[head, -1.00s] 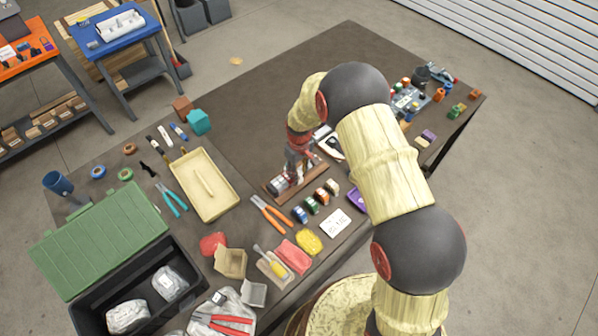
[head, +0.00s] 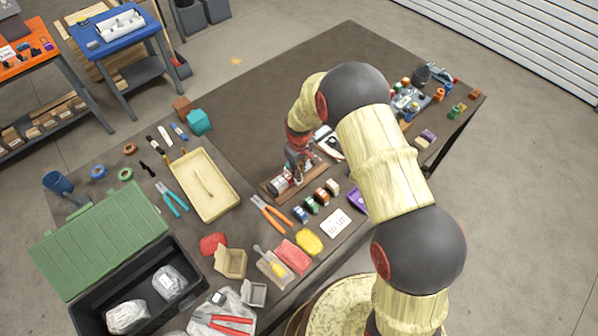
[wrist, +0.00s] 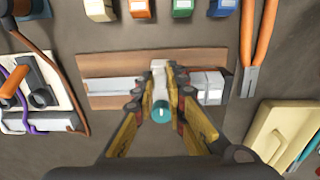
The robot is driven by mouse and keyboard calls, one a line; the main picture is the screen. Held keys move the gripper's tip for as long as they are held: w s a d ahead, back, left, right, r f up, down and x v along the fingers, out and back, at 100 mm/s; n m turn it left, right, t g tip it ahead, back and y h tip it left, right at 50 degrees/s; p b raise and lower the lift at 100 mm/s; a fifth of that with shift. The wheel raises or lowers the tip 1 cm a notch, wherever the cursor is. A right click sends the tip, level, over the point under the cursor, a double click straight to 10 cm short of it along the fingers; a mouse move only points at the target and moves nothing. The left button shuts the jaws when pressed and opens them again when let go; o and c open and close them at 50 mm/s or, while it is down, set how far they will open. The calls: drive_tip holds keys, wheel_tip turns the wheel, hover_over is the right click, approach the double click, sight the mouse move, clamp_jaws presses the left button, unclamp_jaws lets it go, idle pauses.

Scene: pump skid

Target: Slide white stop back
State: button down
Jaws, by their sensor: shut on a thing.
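A brown wooden board (wrist: 110,62) with a pale metal rail (wrist: 112,87) lies across the wrist view; the board also shows in the head view (head: 270,192). The white stop (wrist: 158,68) sits across the rail near its middle. Grey and white blocks (wrist: 208,86) stand on the rail just right of it. My gripper (wrist: 160,88) points down over the board and is shut on the white stop. A teal round knob (wrist: 162,112) shows between the fingers; I cannot tell what it belongs to. In the head view my arm partly hides the board.
Orange-handled pliers (wrist: 258,45) lie close to the board's right end. Several coloured blocks (wrist: 182,8) line one side. A white panel with cables (wrist: 30,95) lies to the left, a cream tray (wrist: 268,140) at lower right. Dark tabletop (head: 335,60) is clear behind.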

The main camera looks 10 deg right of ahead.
idle(0.4)
drive_tip(key=w+d, duration=0.1)
drive_tip(key=d, duration=0.1)
drive_tip(key=w+d+b, duration=0.1)
drive_tip(key=w+d, duration=0.1)
drive_tip(key=d, duration=0.1)
drive_tip(key=w+d+b, duration=0.1)
drive_tip(key=w+d, duration=0.1)
drive_tip(key=shift+w+d, duration=0.15)
drive_tip(key=shift+d, duration=0.2)
drive_tip(key=c, duration=1.8)
unclamp_jaws()
drive_tip(key=shift+r, duration=0.1)
wheel_tip(320, 180, up, 12)
